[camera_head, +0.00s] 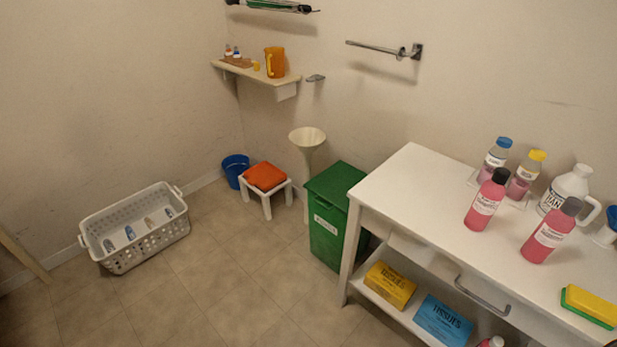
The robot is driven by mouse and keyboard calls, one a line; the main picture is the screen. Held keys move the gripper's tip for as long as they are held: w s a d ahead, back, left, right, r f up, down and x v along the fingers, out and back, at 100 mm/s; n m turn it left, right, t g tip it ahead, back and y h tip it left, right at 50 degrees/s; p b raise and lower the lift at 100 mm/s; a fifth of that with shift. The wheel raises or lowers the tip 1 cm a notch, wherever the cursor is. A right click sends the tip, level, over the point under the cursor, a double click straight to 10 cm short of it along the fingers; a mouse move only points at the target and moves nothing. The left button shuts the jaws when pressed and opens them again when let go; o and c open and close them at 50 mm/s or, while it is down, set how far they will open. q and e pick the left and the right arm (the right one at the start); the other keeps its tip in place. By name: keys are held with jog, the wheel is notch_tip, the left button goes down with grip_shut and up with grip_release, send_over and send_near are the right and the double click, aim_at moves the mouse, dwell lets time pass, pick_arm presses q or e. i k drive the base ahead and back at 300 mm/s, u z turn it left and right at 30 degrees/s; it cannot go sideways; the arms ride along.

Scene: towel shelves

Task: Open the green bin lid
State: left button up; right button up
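The green bin (325,232) stands on the floor against the back wall, just left of the white table. Its flat green lid (337,184) lies shut on top. A white label is on its front face. The table's leg and corner hide part of the bin's right side. Neither of my grippers shows in the head view.
The white table (408,180) holds several bottles, with a lower shelf of boxes. A white stool (267,197) with an orange cloth, a blue bucket (235,170) and a white laundry basket (140,245) stand left of the bin. Floor before the bin is clear.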

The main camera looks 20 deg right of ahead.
aim_at(333, 185)
jog(key=i, duration=0.9)
jog(key=z, duration=2)
